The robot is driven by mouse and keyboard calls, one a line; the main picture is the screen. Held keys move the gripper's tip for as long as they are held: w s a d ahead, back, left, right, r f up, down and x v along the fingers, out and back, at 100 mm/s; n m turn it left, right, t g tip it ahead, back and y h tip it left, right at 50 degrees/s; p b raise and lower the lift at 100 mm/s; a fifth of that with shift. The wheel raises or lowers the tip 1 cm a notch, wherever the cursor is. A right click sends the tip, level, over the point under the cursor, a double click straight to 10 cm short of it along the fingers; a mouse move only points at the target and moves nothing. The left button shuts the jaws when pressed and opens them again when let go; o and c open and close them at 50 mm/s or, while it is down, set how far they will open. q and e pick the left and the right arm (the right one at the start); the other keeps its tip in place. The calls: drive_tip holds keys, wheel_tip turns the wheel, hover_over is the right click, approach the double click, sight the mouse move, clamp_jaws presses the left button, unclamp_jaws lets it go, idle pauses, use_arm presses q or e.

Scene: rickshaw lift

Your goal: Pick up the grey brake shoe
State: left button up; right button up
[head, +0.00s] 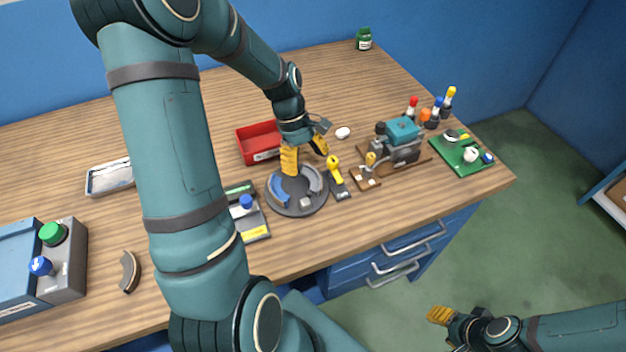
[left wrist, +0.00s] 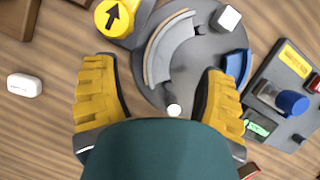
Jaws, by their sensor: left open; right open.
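The grey brake shoe (head: 313,180) is a curved piece on the right side of a round dark grey plate (head: 297,210). It also shows in the left wrist view (left wrist: 168,48), with a brownish lining along its outer edge. My left gripper (head: 306,162) is open above the plate. In the left wrist view its yellow fingers (left wrist: 160,70) stand apart, with the shoe's lower end between them; I see no contact. A blue shoe (head: 278,191) lies on the plate's left side. My right gripper (head: 443,330) is open and empty, low at the right, away from the bench.
A yellow-headed tool (head: 337,178) stands close right of the plate, and a grey panel with a blue knob (head: 250,222) close left. A red bin (head: 258,141) is behind. A loose dark curved shoe (head: 130,272) lies at the left. The back of the bench is mostly clear.

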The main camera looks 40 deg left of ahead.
sight(309, 171)
use_arm(q)
drive_tip(key=x, duration=0.3)
drive_tip(key=shift+f+b, duration=0.2)
drive_tip(key=shift+b, duration=0.15)
clamp_jaws()
wheel_tip(309, 171, up, 10)
drive_tip(key=p, duration=0.3)
